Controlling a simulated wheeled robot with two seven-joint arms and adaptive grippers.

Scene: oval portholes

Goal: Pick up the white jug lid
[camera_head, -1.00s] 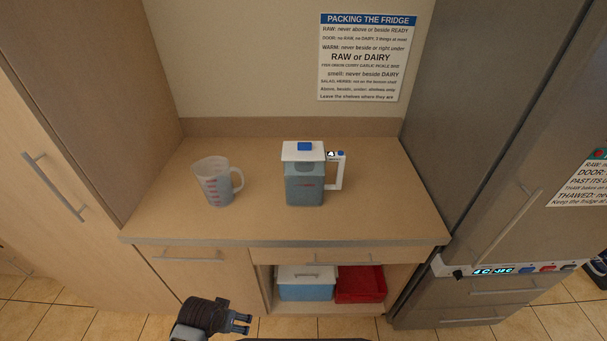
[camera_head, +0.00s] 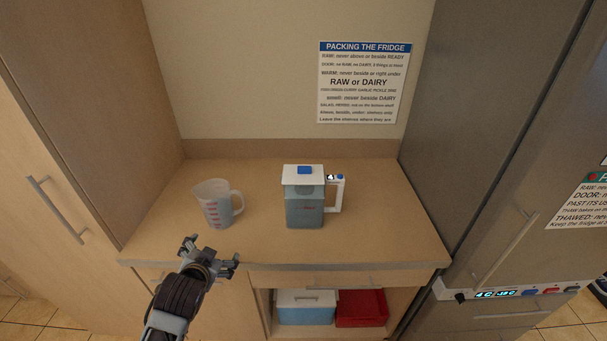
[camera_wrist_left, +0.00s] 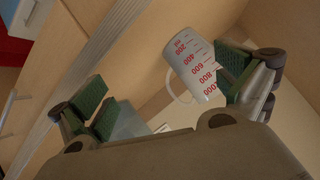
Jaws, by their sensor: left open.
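The white jug lid (camera_head: 303,175), with a blue knob on top, sits on a grey-blue jug (camera_head: 304,207) with a white handle on its right. The jug stands upright on the wooden counter. My left gripper (camera_head: 210,249) is open and empty in front of the counter's front edge, to the left of the jug and apart from it. In the left wrist view its green-padded fingers (camera_wrist_left: 165,98) are spread, with a measuring cup (camera_wrist_left: 196,67) seen beyond them. The lid cannot be made out in that view. My right gripper is not in view.
The clear measuring cup (camera_head: 216,203) stands left of the jug on the counter (camera_head: 262,233). The fridge (camera_head: 480,150) bounds the right side and a tall cabinet (camera_head: 85,110) the left. Below are a blue-and-white cooler (camera_head: 306,309) and a red bin (camera_head: 361,308).

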